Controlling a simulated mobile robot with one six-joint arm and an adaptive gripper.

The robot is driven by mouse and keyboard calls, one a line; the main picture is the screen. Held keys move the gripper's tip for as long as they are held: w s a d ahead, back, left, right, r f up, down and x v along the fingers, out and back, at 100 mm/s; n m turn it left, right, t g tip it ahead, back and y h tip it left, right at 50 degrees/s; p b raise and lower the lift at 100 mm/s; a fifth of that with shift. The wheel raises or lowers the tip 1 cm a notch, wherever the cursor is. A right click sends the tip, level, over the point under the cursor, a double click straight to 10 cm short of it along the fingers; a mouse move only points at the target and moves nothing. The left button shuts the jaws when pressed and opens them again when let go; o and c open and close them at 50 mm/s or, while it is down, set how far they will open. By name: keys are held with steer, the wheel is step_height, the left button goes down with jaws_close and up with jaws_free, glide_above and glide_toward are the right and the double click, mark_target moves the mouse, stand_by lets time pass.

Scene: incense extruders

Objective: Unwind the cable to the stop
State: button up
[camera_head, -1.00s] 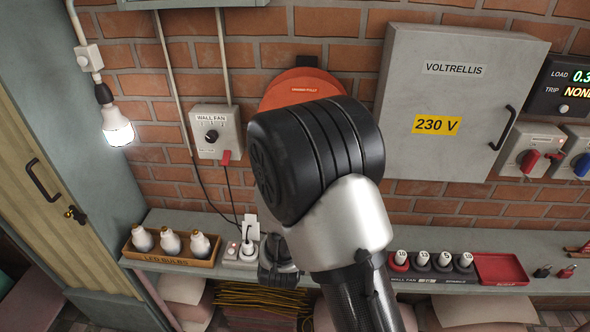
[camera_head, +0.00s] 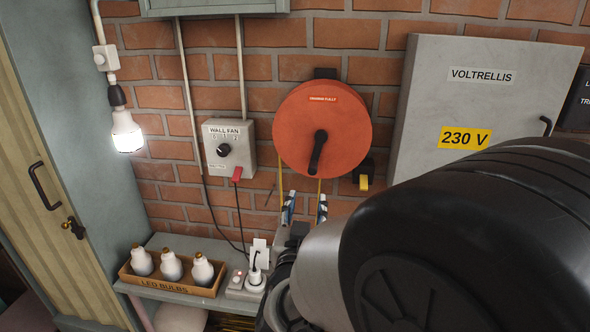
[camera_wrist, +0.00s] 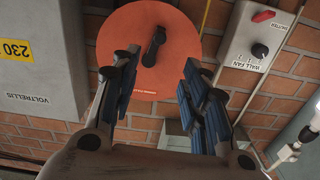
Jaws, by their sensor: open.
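My gripper (camera_head: 305,207) is open just below the reel, fingers pointing up, empty. In the wrist view, upside down, my gripper (camera_wrist: 160,78) has its blue-padded fingers apart, and the crank handle (camera_wrist: 153,47) lies beyond the fingertips, apart from them.
A wall fan switch box (camera_head: 229,150) with a red lever is left of the reel. A grey 230 V cabinet (camera_head: 425,85) is to the right. The shelf below holds a box of LED bulbs (camera_head: 170,285) and a power strip (camera_head: 245,287). My arm hides the lower right.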

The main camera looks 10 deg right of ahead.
mark_target(312, 172)
steer(key=b+x, duration=0.1)
steer(key=x, duration=1.6)
steer(key=shift+f+b, duration=0.1)
steer(key=shift+b, duration=0.25)
steer(key=shift+c, duration=0.5)
steer(key=shift+s, duration=0.1)
jaws_close()
